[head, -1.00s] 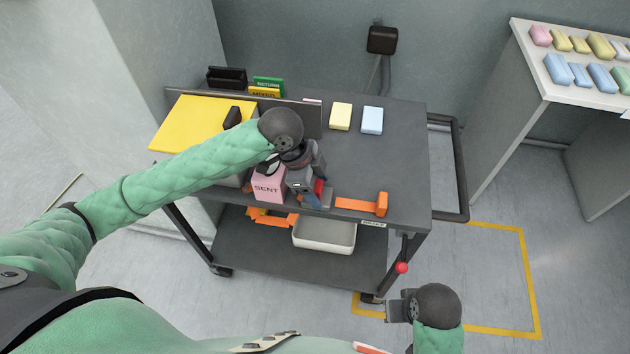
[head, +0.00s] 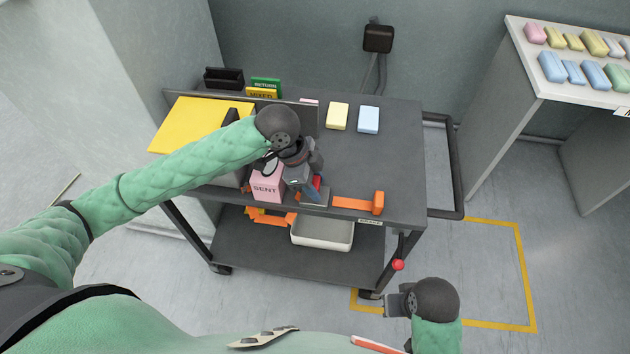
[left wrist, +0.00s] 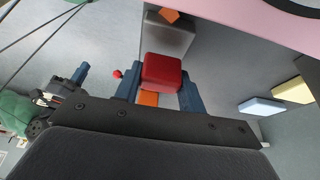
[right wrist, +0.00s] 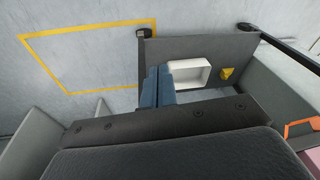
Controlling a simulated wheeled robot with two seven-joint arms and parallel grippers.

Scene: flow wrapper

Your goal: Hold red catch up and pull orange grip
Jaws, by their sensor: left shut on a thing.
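The red catch (left wrist: 162,72) is a red block that sits between the blue fingers of my left gripper (left wrist: 160,92) in the left wrist view. The gripper is shut on it. In the head view my left gripper (head: 314,189) is at the cart's front edge, and only a sliver of red shows there. The orange grip (head: 378,202) stands upright at the right end of a flat orange strip (head: 350,203), to the right of my left gripper and apart from it. My right gripper (head: 393,305) is low in front of the cart, empty, its fingers (right wrist: 158,87) together.
A pink SENT box (head: 267,186) stands just left of my left gripper. Yellow (head: 337,116) and blue (head: 368,120) bars lie at the back of the cart top (head: 395,150). A red knob (head: 398,264) sticks out below the cart's front right corner. A white bin (head: 322,234) is on the lower shelf.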

